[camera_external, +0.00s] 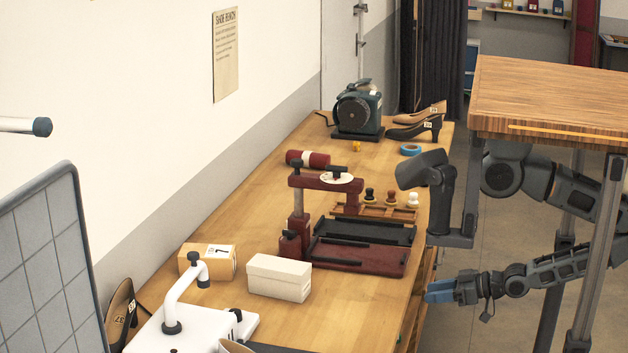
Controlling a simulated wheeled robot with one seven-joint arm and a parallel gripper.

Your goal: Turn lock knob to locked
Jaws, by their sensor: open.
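A dark red press-like fixture (313,183) stands on the wooden workbench, with an upright post and a horizontal arm. On top of the arm is a white dial plate with a small dark knob (337,173), which looks like the lock knob. Its markings and setting are too small to read. My gripper (440,291) has blue fingertips and is open and empty. It is beside the bench's right side, lower in the picture than the fixture and apart from the knob.
The workbench (230,311) also holds a cream box (279,278), a cardboard box (208,262), a green machine (358,112), black shoes (414,130) and blue tape (411,149). A raised wooden tabletop (545,95) overhangs my arm at right. A grid panel (45,270) stands at left.

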